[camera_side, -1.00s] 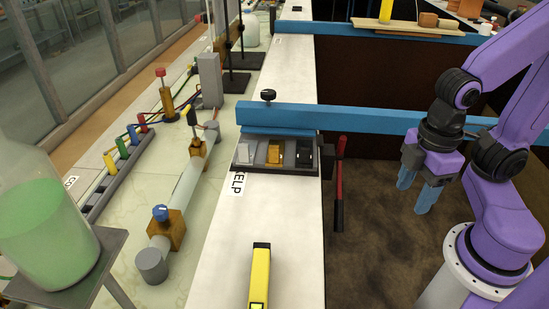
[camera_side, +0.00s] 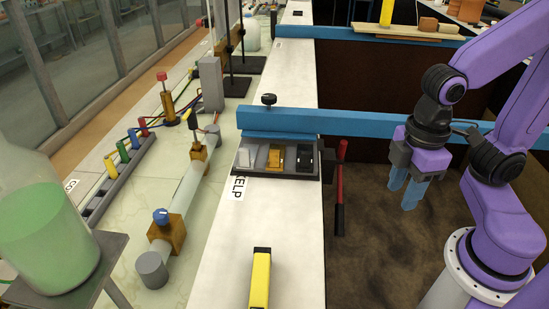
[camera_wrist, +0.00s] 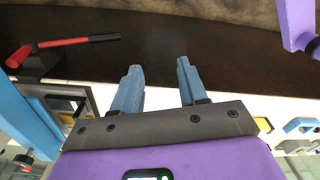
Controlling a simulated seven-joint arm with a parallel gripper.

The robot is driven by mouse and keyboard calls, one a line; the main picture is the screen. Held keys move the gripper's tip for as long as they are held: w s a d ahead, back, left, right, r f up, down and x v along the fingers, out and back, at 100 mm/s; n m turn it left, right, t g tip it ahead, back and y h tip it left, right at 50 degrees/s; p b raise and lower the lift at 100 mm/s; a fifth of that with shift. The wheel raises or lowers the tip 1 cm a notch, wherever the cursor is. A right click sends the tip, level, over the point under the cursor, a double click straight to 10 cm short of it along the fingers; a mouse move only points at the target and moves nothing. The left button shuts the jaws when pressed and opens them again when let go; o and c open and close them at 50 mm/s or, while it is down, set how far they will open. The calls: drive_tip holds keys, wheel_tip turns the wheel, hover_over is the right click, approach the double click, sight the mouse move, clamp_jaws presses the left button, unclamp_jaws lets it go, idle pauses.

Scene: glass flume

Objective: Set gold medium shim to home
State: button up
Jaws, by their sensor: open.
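A gold piece (camera_side: 275,158), which looks like the gold shim, sits in the middle compartment of a dark tray (camera_side: 248,172) on the white ledge. A pale silver piece (camera_side: 246,157) lies to its left and a black piece (camera_side: 304,157) to its right. My gripper (camera_side: 404,193) is open and empty, pointing down over the dark floor to the right of the tray, well apart from it. The wrist view shows its two blue fingers (camera_wrist: 158,70) spread with nothing between them. No spot marked as home can be made out.
A red-handled lever (camera_side: 340,200) hangs beside the ledge, between tray and gripper. A yellow block (camera_side: 260,280) lies on the front ledge. A green-filled bottle (camera_side: 45,235) stands at left.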

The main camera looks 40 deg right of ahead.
drive_tip(key=w+a+r+m, duration=0.1)
drive_tip(key=w+a+r, duration=0.2)
drive_tip(key=w, duration=0.5)
drive_tip(key=w+a+r+m, duration=0.1)
drive_tip(key=w+a+r, duration=0.25)
drive_tip(key=w, duration=0.45)
wheel_tip(320, 180, up, 3)
drive_tip(key=m, duration=0.1)
hover_over(275, 151)
wheel_tip(275, 151, down, 17)
drive_tip(key=shift+w+f, duration=0.1)
clamp_jaws()
